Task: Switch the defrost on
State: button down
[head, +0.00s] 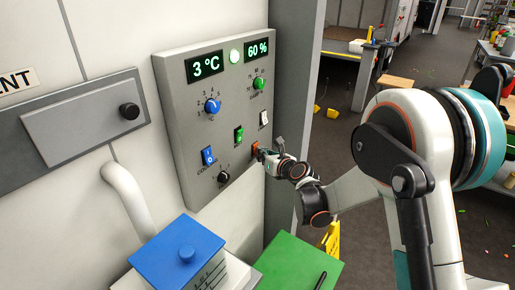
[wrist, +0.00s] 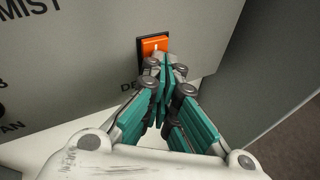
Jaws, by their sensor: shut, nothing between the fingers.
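The defrost switch is an orange rocker (wrist: 155,44) in a dark frame on the grey control panel (head: 172,115), at the panel's lower right. In the wrist view it sits at the top middle, with a label partly hidden below it. My gripper (wrist: 165,66) is shut and empty, its fingertips right at the lower part of the orange rocker; I cannot tell if they touch it. In the head view my gripper (head: 262,154) covers part of the rocker (head: 255,148).
The panel also has a blue rocker (head: 209,156), a green rocker (head: 239,134), a white rocker (head: 264,118) and several knobs. Its displays read 3 °C and 60 %. A blue lidded box (head: 180,255) and a green board (head: 298,264) lie below.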

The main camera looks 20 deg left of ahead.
dwell(0.3)
jog(key=shift+s+d+f+b, duration=0.15)
jog(key=shift+d+b, duration=0.1)
jog(key=shift+d, duration=0.1)
jog(key=shift+s+d+f+b, duration=0.1)
jog(key=shift+d+f+b, duration=0.1)
jog(key=shift+d, duration=0.15)
jog(key=shift+d, duration=0.1)
jog(key=d, duration=0.1)
jog(key=s+d+f+b, duration=0.1)
jog(key=d+b, duration=0.1)
jog(key=d, duration=0.1)
jog(key=shift+s+d+f, duration=0.1)
jog(key=shift+s+f, duration=0.2)
jog(key=shift+f, duration=0.1)
